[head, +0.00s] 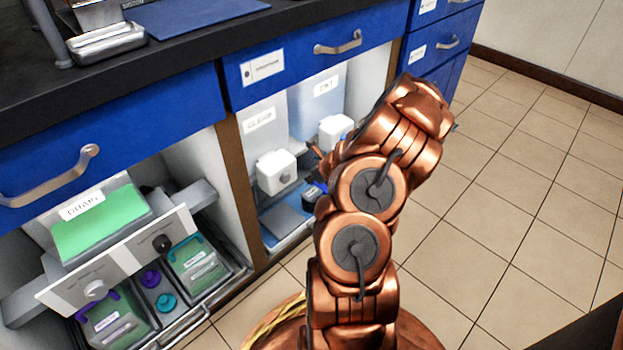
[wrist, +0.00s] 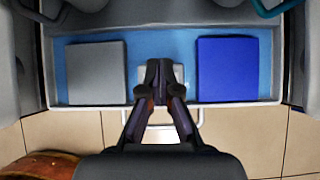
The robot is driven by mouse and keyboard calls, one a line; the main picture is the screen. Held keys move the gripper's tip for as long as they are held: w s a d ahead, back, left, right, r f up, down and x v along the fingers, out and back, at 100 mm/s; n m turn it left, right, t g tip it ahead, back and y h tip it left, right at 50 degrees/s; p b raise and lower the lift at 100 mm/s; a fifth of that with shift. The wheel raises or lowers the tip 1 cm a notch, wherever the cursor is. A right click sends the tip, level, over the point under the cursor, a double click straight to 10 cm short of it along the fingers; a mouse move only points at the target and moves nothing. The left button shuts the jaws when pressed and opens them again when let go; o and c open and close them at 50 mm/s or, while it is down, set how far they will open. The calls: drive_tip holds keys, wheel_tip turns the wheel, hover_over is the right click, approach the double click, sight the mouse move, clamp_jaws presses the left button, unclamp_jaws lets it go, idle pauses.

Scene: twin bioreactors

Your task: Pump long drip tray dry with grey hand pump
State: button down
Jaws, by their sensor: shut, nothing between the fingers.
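A long shallow tray (wrist: 145,50) with a pale rim and a light blue floor spans the wrist view. My gripper (wrist: 160,68) is shut and empty above its middle, in front of a small pale square piece whose shape is mostly hidden. A grey square (wrist: 96,73) lies left of my gripper and a blue square (wrist: 228,69) right of it, both apart from it. I cannot tell whether either belongs to the grey hand pump. In the head view my arm hides my gripper, and a tray (head: 290,240) shows on the right compartment's floor.
Two white blocks (head: 277,171) stand in the right compartment. The left compartment holds a knobbed panel (head: 125,262) and a pull-out tray of lidded containers (head: 197,262). Blue drawers (head: 310,60) with handles sit above. Tiled floor (head: 530,200) is clear at right.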

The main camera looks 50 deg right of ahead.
sight(310, 191)
drive_tip(key=shift+f+b, duration=1.65)
drive_tip(key=shift+f, duration=1.35)
drive_tip(key=shift+r+p, duration=1.8)
drive_tip(key=shift+p, duration=0.45)
drive_tip(key=shift+f, duration=0.15)
drive_tip(key=shift+f+b, duration=0.95)
drive_tip(key=shift+f, duration=0.6)
drive_tip(key=shift+r+p, duration=1.7)
drive_tip(key=shift+p, duration=0.4)
drive_tip(key=shift+f, duration=0.1)
